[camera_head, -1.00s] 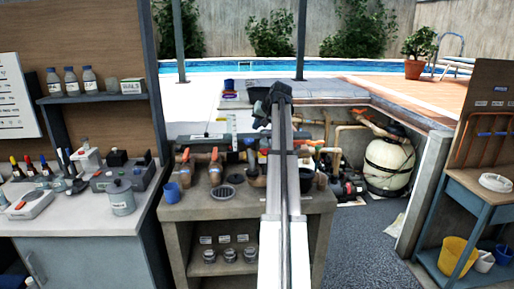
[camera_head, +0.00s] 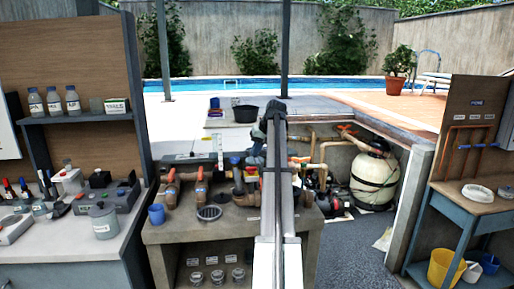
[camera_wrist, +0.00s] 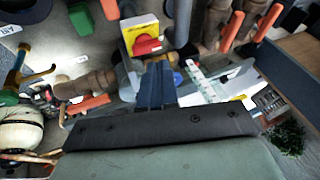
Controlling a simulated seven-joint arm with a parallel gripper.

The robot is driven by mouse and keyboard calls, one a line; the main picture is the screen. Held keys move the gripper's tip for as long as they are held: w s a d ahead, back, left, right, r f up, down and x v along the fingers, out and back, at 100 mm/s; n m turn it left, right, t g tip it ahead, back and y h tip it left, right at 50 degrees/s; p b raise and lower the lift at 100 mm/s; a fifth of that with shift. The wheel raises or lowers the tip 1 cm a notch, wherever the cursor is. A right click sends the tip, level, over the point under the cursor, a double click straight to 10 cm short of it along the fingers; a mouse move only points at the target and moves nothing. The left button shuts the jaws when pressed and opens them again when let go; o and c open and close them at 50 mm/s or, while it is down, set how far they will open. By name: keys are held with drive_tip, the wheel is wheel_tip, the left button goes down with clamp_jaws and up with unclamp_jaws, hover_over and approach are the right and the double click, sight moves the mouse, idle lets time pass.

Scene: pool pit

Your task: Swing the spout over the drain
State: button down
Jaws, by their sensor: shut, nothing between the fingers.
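The round dark drain grate (camera_head: 209,213) lies in the grey bench top in the head view. Brown pipework with orange-handled valves (camera_head: 200,190) stands along the bench. A brown pipe fitting with a blue cap (camera_head: 237,172) stands right of the grate; I cannot tell for sure whether it is the spout. A red knob on a yellow plate (camera_wrist: 146,38) shows beyond the fingertips; contact cannot be judged.
Jars (camera_head: 217,276) sit on the bench's lower shelf. A white tank (camera_head: 374,180) and pipes stand in the pit at right. In the wrist view, orange-handled pipes (camera_wrist: 230,27) lie close beyond the gripper.

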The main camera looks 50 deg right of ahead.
drive_tip(key=x, duration=0.6)
drive_tip(key=shift+a, duration=0.15)
drive_tip(key=shift+w+a+f, duration=0.55)
drive_tip(key=shift+w+a, duration=0.05)
drive_tip(key=shift+a, duration=0.05)
drive_tip(key=shift+w+a+f, duration=0.35)
drive_tip(key=shift+w+a, duration=0.05)
